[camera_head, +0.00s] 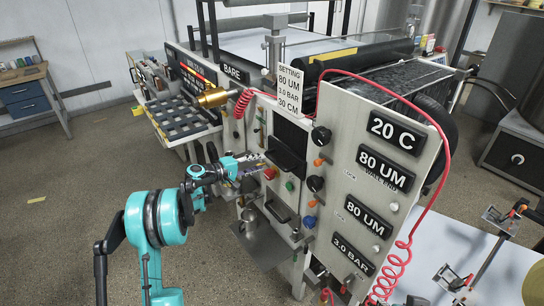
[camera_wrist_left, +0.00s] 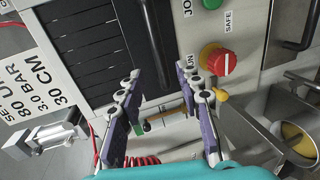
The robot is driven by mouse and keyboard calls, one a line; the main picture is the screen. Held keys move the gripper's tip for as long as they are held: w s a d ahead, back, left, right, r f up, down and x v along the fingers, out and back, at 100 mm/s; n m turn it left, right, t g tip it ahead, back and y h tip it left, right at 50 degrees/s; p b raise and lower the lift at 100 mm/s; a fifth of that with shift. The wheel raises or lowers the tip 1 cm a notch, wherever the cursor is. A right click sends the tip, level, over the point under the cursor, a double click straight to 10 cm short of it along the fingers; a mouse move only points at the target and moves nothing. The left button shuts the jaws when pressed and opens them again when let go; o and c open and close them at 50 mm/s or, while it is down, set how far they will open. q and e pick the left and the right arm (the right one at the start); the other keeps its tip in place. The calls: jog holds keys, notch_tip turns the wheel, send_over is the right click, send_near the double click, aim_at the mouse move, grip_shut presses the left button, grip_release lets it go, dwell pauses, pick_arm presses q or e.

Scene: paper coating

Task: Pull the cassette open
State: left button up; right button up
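The cassette looks to be the black ribbed panel with a bar handle (camera_head: 285,157) in the front of the light grey machine. The ribbed face (camera_wrist_left: 85,50) and the dark handle bar (camera_wrist_left: 151,40) show large in the left wrist view. My left gripper (camera_head: 262,163) is at the machine front, close to the handle. In the left wrist view its two fingers (camera_wrist_left: 163,85) are apart, one on each side of the handle's near end. No grip on it shows. Whether the fingers touch it I cannot tell. My right gripper is not in view.
A red button (camera_wrist_left: 220,61) on a yellow plate sits close beside one finger. A metal tray (camera_head: 262,243) juts out below. A second black handle (camera_head: 278,208), knobs and a red coiled hose (camera_head: 395,270) crowd the front.

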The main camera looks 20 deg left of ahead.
aim_at(272, 158)
pick_arm(q)
jog(key=b+x, duration=0.1)
jog(key=x, duration=0.6)
jog(key=shift+w, duration=0.4)
grip_shut()
